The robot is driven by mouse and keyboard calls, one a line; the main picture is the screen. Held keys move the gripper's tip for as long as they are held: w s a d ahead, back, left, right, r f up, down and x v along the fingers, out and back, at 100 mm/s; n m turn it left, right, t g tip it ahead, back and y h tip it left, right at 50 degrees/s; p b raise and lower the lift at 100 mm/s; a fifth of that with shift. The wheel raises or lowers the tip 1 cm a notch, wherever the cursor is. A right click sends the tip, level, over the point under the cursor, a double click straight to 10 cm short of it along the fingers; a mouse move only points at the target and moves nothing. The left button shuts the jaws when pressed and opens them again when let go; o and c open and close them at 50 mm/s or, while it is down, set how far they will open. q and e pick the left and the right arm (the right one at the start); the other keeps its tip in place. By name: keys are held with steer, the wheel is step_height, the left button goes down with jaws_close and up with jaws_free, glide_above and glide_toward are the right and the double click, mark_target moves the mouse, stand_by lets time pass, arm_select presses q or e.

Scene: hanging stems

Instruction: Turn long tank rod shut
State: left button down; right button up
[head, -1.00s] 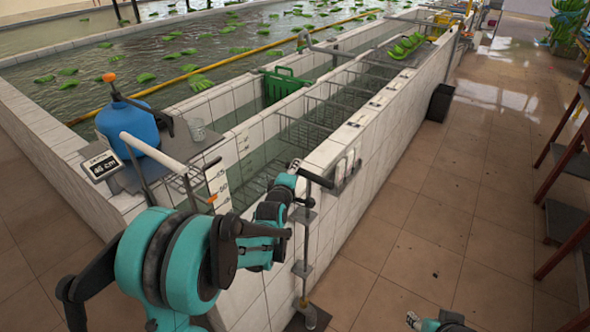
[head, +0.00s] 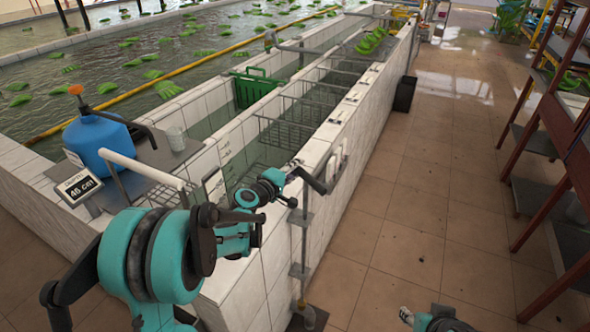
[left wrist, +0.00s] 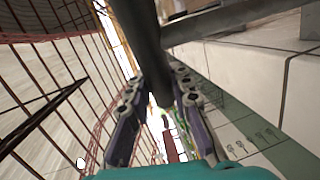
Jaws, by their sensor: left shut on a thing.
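The long tank rod (head: 304,238) stands upright along the outer face of the white-tiled tank wall, in brackets, with its foot near the floor. A dark crank handle (head: 313,183) is at its top, beside the wall's rim. My left gripper (head: 292,172) is at the near end of this crank, shut on it. In the left wrist view a dark round bar (left wrist: 150,50) runs between the two fingers, which close on it from both sides. My right gripper (head: 406,315) shows only partly at the bottom of the head view, away from the rod; its fingers are too small to read.
The tiled tank (head: 285,245) holds water, wire racks and a green crate (head: 257,90). Open brown floor (head: 400,220) lies right of the wall, with dark shelving (head: 560,130) beyond.

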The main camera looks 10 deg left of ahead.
stand_by(0.4)
arm_select(q)
steer(key=c, duration=1.3)
jaws_free()
steer(key=v, duration=1.2)
steer(key=shift+a, duration=0.1)
steer(key=shift+w, duration=0.1)
